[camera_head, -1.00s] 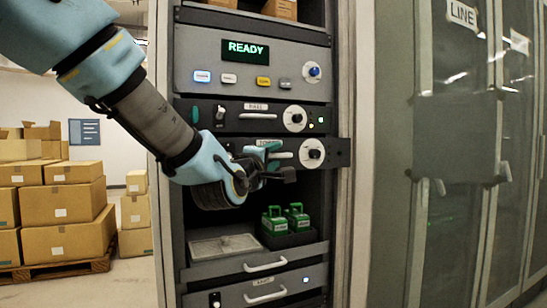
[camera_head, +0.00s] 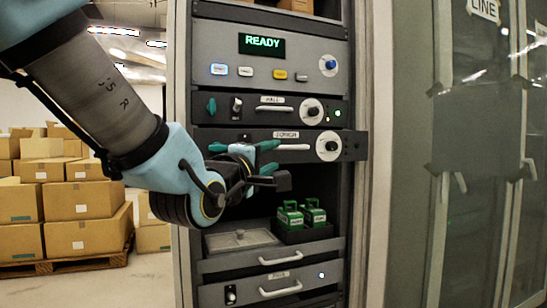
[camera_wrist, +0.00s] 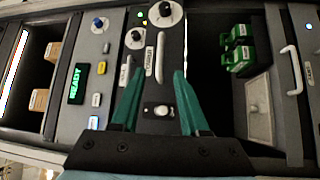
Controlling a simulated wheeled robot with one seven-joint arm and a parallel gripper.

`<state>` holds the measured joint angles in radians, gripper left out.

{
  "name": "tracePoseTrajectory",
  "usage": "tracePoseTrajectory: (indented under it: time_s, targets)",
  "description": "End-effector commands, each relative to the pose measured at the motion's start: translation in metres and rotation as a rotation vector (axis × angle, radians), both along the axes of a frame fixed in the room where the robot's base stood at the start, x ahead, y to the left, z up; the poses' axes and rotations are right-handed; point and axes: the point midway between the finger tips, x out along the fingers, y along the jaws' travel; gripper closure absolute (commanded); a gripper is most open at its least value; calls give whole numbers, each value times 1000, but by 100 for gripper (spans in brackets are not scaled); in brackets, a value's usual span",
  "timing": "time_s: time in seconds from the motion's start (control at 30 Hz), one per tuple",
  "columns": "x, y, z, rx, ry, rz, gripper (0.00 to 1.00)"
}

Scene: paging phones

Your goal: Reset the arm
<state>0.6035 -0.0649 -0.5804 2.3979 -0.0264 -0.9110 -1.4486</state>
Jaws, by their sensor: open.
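My gripper (camera_head: 268,157) is open and empty in front of the rack, at the height of the lower black panel (camera_head: 352,146). In the wrist view its two teal fingers (camera_wrist: 158,92) stand apart, with a toggle switch (camera_wrist: 157,110) on that panel showing between them. I cannot tell how far the fingertips are from the panel. In the head view my arm comes in from the upper left and its wrist hides the left part of this panel.
The rack holds a grey panel with a READY display (camera_head: 262,44), an upper black panel (camera_head: 265,108), green handled units (camera_head: 290,215) and a drawer with a white handle (camera_head: 279,258). Cardboard boxes (camera_head: 80,200) stand at left, grey cabinets (camera_head: 430,150) at right.

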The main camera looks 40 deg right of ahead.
Motion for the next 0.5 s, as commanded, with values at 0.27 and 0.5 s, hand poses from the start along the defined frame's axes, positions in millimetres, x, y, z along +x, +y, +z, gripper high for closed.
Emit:
tracePoseTrajectory:
  time_s: [0.27,0.5]
  targets:
    - [0,0,0,0,0,0,55]
    - [8,3,-4,26,-8,19,55]
